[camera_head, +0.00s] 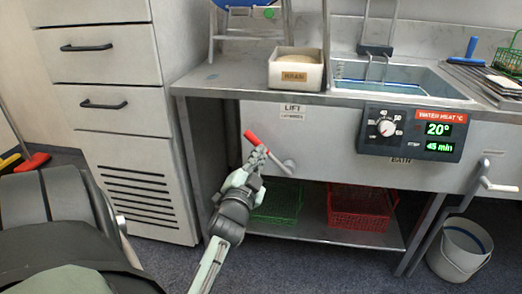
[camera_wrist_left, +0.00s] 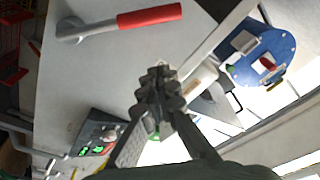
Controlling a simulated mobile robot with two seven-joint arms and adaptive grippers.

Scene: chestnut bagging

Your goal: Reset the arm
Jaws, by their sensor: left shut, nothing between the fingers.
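My left gripper (camera_head: 259,160) is in front of the steel counter's front panel, just below and beside a lever with a red handle (camera_head: 252,138). In the left wrist view the gripper's fingers (camera_wrist_left: 158,85) are together with nothing between them. The lever's red grip (camera_wrist_left: 150,16) shows there above the fingertips, apart from them, with its grey pivot end (camera_wrist_left: 72,30) on the panel. My right gripper is not in view.
A control box (camera_head: 412,132) reads 20° and 45 min. A sink (camera_head: 385,78) and a bran box (camera_head: 295,70) are on the counter. Green (camera_head: 280,203) and red crates (camera_head: 362,207) sit on the lower shelf. A bucket (camera_head: 460,250) stands at right, a drawer cabinet (camera_head: 110,75) at left.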

